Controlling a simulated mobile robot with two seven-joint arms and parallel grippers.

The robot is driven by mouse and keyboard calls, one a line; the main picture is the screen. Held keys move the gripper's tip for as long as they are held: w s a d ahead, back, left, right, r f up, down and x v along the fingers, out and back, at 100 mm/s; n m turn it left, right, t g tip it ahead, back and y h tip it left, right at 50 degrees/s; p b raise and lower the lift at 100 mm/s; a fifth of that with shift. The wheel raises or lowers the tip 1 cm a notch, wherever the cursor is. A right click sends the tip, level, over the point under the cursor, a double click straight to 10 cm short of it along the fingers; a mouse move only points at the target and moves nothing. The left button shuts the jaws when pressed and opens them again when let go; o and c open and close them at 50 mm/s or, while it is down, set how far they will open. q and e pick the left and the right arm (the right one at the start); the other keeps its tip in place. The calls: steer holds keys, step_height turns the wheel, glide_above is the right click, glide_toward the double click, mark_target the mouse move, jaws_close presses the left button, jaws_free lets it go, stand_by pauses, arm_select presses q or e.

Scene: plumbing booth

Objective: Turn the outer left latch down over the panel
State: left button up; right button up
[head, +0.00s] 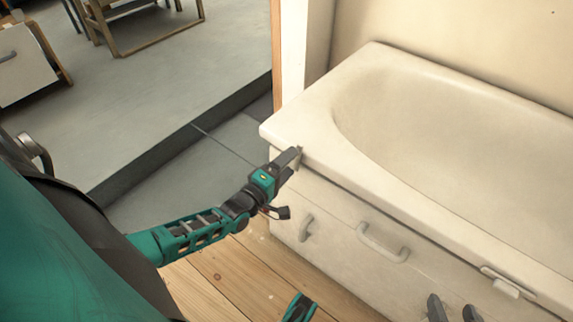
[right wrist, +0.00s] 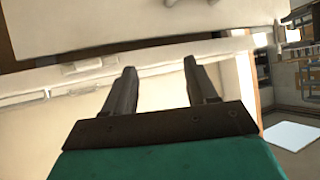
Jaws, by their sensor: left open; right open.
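The bathtub's pale front panel (head: 340,250) stands below the tub rim. My left gripper (head: 293,160) is open at the tub's left front corner, just under the rim. Its fingers cover this spot, so I cannot make out the outer left latch clearly or tell whether they touch it. Another latch (head: 505,281), a pale plate with a block, sits under the rim at the right; a pale latch-like piece also shows in the right wrist view (right wrist: 85,65). My right gripper (head: 452,309) is open and empty in front of the panel's right part, at the lower picture edge.
The white bathtub (head: 440,120) fills the right side. A horizontal handle (head: 382,243) and a smaller upright handle-like piece (head: 305,228) stick out from the front. The wooden floor (head: 225,270) before the panel is mostly clear. A dark step edge (head: 150,155) runs behind at the left.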

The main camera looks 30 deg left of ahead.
arm_select(q)
steer(key=s+a+p, duration=0.1)
steer(key=s+p, duration=0.2)
steer(key=s, duration=0.9)
steer(key=shift+s, duration=0.4)
arm_select(e)
steer(key=shift+s+d+r, duration=0.25)
steer(key=shift+d+r, duration=0.25)
steer(key=shift+r, duration=0.2)
